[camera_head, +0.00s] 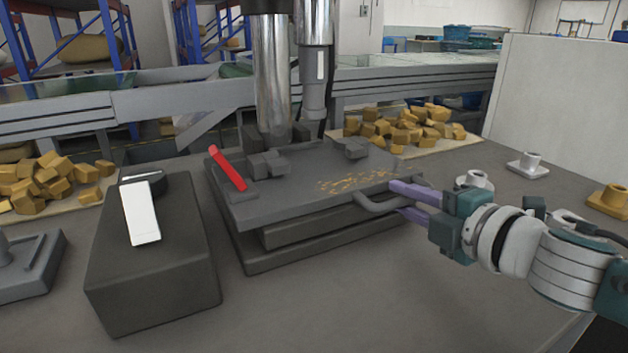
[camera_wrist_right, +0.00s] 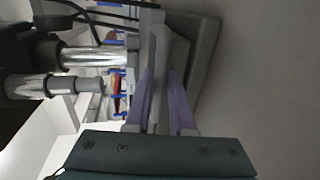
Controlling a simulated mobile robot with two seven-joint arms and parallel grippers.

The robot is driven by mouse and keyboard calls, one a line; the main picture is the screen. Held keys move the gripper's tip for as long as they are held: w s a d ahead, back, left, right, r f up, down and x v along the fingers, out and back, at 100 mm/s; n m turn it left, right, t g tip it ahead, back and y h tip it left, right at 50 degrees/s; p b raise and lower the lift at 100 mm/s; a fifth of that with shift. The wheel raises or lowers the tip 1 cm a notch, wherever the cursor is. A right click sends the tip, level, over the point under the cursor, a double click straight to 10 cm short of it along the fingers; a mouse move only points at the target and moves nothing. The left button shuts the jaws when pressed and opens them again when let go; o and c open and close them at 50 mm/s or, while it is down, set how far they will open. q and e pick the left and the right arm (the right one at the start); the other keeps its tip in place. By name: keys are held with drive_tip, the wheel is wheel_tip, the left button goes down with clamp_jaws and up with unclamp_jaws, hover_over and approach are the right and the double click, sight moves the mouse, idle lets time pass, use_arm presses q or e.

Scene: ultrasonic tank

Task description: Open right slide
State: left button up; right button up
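The slide (camera_head: 290,205) is a dark grey plate on a stepped base in the middle of the bench, with a red lever (camera_head: 228,168) at its left and yellowish chips on top. A grey bar handle (camera_head: 372,206) sticks out of its right side. My right gripper (camera_head: 396,198) reaches in from the right, its purple fingers apart, one above and one below the handle. In the right wrist view the handle (camera_wrist_right: 160,62) runs between the two fingers (camera_wrist_right: 161,88); firm contact is not clear. My left gripper is not in view.
Two metal cylinders (camera_head: 272,80) stand behind the plate. A dark block with a white switch (camera_head: 141,214) is at left. Yellow chunks (camera_head: 405,125) lie behind. Small fittings (camera_head: 526,165) stand at right. The front bench is clear.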

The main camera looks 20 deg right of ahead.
clamp_jaws()
idle(1.0)
